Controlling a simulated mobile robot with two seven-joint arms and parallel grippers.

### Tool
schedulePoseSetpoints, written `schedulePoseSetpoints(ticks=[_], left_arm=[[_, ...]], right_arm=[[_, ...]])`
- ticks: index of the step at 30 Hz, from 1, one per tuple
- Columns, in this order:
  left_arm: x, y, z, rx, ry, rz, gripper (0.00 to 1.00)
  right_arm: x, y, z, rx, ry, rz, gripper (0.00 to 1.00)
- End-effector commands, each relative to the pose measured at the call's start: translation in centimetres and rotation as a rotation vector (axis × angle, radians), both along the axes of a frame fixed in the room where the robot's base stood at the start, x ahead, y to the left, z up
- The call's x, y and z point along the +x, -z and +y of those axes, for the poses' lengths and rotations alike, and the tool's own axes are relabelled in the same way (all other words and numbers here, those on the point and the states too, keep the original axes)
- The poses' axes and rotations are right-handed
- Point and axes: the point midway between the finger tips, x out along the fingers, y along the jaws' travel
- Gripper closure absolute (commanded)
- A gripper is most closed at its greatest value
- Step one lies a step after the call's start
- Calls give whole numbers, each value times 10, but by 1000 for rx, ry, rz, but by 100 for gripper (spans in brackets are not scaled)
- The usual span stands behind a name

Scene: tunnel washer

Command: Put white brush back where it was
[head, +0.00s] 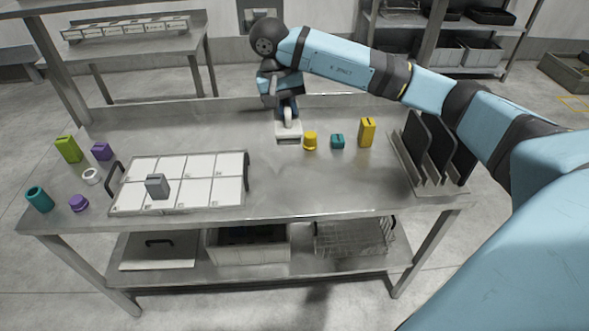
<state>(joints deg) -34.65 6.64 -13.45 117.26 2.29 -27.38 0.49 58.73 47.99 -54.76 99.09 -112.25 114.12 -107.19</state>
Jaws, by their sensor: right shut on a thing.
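The white brush (289,132) is at the back middle of the steel table. It has a flat white block with a short handle on top. My right gripper (287,108) points down from above and is shut on the white brush by its handle. The arm hides part of the fingers. I cannot tell whether the brush's base touches the table. My left gripper is not in view.
A yellow cylinder (310,141), a teal block (337,141) and a yellow block (367,131) stand right of the brush. A white-celled tray (181,210) holds a grey block (157,186). A dark-slatted rack (402,160) stands at right. The table's front middle is clear.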

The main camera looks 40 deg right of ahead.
Motion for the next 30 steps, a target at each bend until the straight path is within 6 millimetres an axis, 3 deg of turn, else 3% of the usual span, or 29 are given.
schedulePoseSetpoints(ticks=[13, 23, 30], left_arm=[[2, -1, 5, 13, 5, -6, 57], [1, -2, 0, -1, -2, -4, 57], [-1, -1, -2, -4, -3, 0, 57]], right_arm=[[-1, 117, 1, 2, -1, 5, 100], [-1, 149, 0, 0, -2, 3, 100], [-1, 182, 0, 0, 0, 2, 100]])
